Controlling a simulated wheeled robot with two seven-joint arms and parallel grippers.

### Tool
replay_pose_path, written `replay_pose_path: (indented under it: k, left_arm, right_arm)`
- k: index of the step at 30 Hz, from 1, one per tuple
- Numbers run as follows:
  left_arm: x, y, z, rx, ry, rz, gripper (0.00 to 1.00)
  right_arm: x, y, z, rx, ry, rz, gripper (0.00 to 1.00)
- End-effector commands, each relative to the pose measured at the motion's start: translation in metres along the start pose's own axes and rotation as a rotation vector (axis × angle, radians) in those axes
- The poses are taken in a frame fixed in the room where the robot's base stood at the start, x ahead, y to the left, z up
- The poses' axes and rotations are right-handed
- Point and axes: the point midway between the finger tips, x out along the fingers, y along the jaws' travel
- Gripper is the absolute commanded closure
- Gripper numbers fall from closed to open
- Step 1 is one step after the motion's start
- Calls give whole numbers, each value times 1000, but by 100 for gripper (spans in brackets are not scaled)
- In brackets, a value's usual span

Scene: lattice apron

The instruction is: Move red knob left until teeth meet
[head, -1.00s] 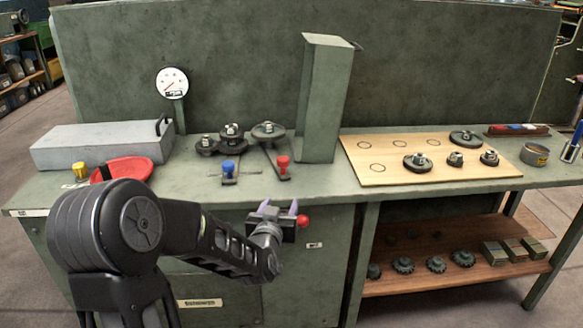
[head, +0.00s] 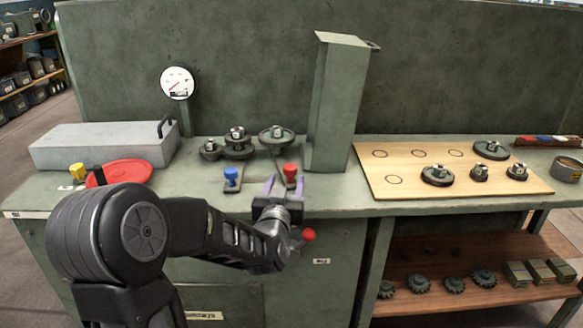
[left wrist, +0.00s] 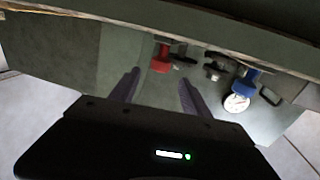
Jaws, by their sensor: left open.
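The red knob (head: 290,170) stands upright on the bench top, in front of the right-hand gear (head: 277,137). The blue knob (head: 231,176) is to its left, in front of the middle gear (head: 238,150). Whether the teeth of the right-hand and middle gears touch is too small to tell. My left gripper (head: 284,187) is open and empty, just in front of the red knob, fingers pointing at it. In the left wrist view, the red knob (left wrist: 161,56) lies beyond and between the open fingertips (left wrist: 158,75). My right gripper is not in view.
A tall green post (head: 335,105) stands right of the gears. A wooden board (head: 400,180) with gears lies farther right. A red ball (head: 308,235) is at the bench front beside my left wrist.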

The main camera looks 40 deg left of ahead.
Motion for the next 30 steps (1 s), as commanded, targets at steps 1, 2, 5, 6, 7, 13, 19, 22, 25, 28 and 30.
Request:
replay_pose_path:
  k: [1, 2, 5, 6, 7, 13, 19, 22, 25, 28, 30]
  left_arm:
    - [1, 0, 0, 0, 0, 0, 45]
    - [2, 0, 0, 0, -1, 0, 45]
    - [9, 0, 0, 0, -1, 0, 45]
    - [13, 0, 1, 0, -1, 0, 45]
    - [17, 0, 1, 0, -1, 1, 45]
    - [48, 0, 1, 1, -1, 0, 45]
    - [72, 0, 1, 0, -1, 1, 45]
    - [77, 0, 1, 0, -1, 1, 45]
    - [78, 1, 1, 0, -2, 2, 45]
    - [78, 1, 1, 0, -1, 2, 45]
    - [78, 0, 0, 0, -1, 2, 47]
  right_arm:
    - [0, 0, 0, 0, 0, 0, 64]
    - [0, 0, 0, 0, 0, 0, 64]
    - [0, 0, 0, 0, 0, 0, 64]
    - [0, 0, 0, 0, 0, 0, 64]
    - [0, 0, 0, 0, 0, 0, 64]
    - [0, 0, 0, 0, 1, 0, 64]
    - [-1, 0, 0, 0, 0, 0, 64]
    - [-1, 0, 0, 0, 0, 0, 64]
    - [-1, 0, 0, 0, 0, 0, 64]
    - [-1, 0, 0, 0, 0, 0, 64]
    - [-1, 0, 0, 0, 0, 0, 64]
